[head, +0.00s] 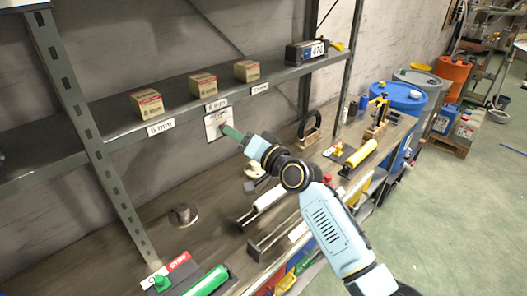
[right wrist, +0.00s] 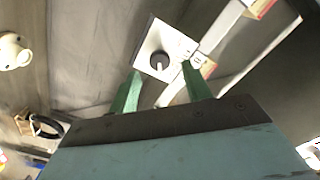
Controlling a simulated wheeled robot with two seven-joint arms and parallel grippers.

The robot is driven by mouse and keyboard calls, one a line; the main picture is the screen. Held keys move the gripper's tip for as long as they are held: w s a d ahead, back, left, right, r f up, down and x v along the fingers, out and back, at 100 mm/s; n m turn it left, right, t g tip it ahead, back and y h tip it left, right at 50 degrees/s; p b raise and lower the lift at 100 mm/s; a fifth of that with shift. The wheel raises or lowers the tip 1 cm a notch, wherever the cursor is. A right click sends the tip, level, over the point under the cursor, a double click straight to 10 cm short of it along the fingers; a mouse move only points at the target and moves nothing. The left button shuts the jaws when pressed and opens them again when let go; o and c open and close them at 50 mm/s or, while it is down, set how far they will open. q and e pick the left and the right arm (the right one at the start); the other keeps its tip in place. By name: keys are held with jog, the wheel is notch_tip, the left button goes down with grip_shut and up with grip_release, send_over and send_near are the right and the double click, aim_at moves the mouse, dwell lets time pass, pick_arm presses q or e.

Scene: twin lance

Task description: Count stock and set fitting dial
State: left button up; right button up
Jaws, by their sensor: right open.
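A white dial plate (head: 214,124) with a dark round knob (right wrist: 160,61) is on the wall below the shelf; the knob has a light pointer mark. My right gripper (head: 231,132) is in front of the plate, its green fingers open. In the right wrist view the fingers are spread, with the knob between and beyond their tips; contact cannot be told. Three small cartons, left (head: 146,102), middle (head: 203,83) and right (head: 247,71), stand on the shelf above labels; the left label reads 6 mm. A dark box (head: 306,53) marked 470 stands at the shelf's right.
The metal shelf (head: 110,130) runs just above my gripper. The bench (head: 140,228) below holds a round metal piece (head: 184,214), a green cylinder (head: 207,281) and a yellow tool (head: 361,153).

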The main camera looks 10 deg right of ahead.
jog(key=v, duration=1)
jog(key=shift+s+b, duration=0.15)
jog(key=shift+b, duration=0.25)
jog(key=shift+d, duration=0.1)
